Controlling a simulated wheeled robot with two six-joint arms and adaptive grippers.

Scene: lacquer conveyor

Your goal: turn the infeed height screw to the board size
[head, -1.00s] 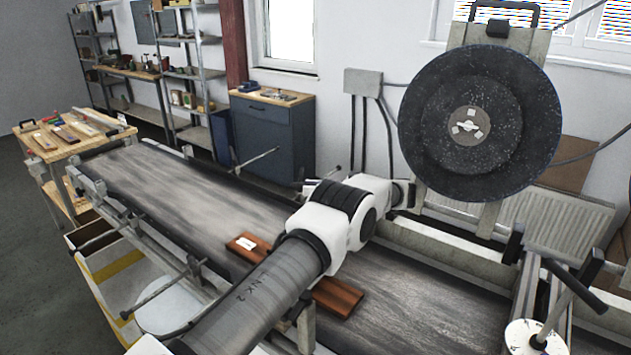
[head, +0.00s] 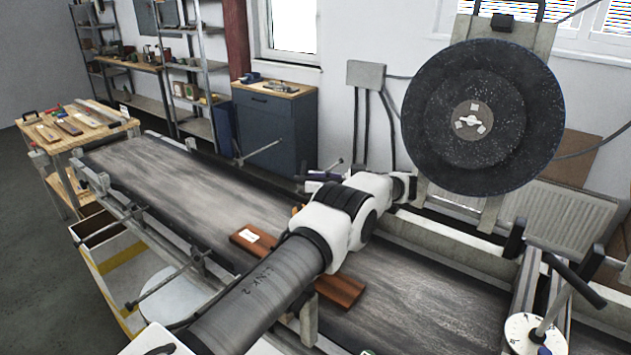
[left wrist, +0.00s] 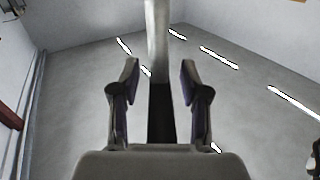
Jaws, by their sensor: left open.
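A brown board (head: 341,289) with a white label lies across the grey conveyor belt (head: 190,200), partly hidden behind my left arm. At the lower right of the head view is a white round dial (head: 522,334) with a dark-handled crank (head: 574,281); I cannot read its marks, and I cannot tell if it is the infeed height screw. My left gripper (head: 320,180) is mostly hidden behind its own wrist, above the belt's far side. In the left wrist view the gripper (left wrist: 158,85) has its purple-padded fingers apart, with a pale upright post (left wrist: 158,40) showing between them. My right gripper is out of view.
A large dark disc (head: 482,118) stands upright behind the belt. Guide rods (head: 258,151) with knobs line the belt edges. A wooden table (head: 75,127) with boards is at the far left, a blue cabinet (head: 275,135) at the back. The left belt stretch is clear.

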